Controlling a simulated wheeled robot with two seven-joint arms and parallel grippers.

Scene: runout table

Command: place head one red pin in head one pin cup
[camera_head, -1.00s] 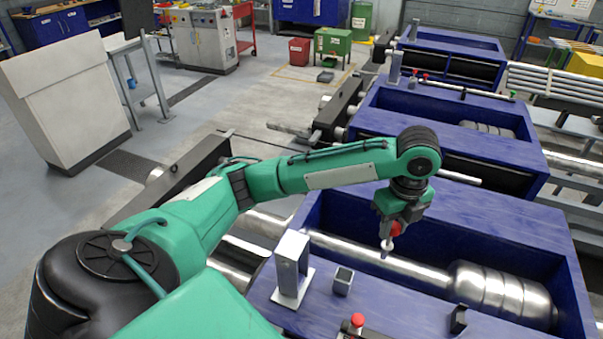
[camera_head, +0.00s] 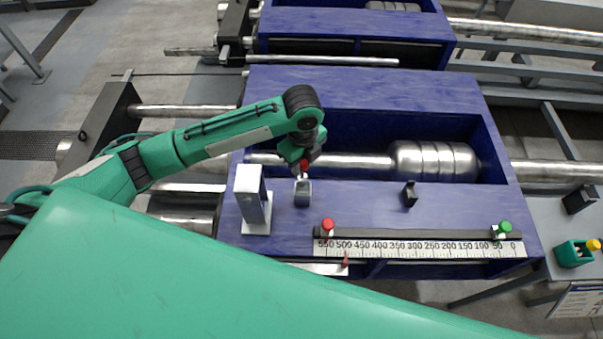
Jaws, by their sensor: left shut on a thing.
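My left gripper (camera_head: 303,160) is shut on the red pin (camera_head: 303,168), with the pin's red head showing just below the jaws. The grey pin cup (camera_head: 303,193) stands on the blue housing top directly below the pin. The pin's pale shaft points down at the cup's mouth; I cannot tell whether its tip is inside or just above. The pin looks about upright. My right gripper is not in view.
A grey upright bracket (camera_head: 252,200) stands left of the cup. A ruler (camera_head: 420,248) runs along the front edge, with a red knob (camera_head: 327,226) and a green knob (camera_head: 505,228). A small black bracket (camera_head: 410,194) stands to the right. A steel roller (camera_head: 434,160) lies in the recess behind.

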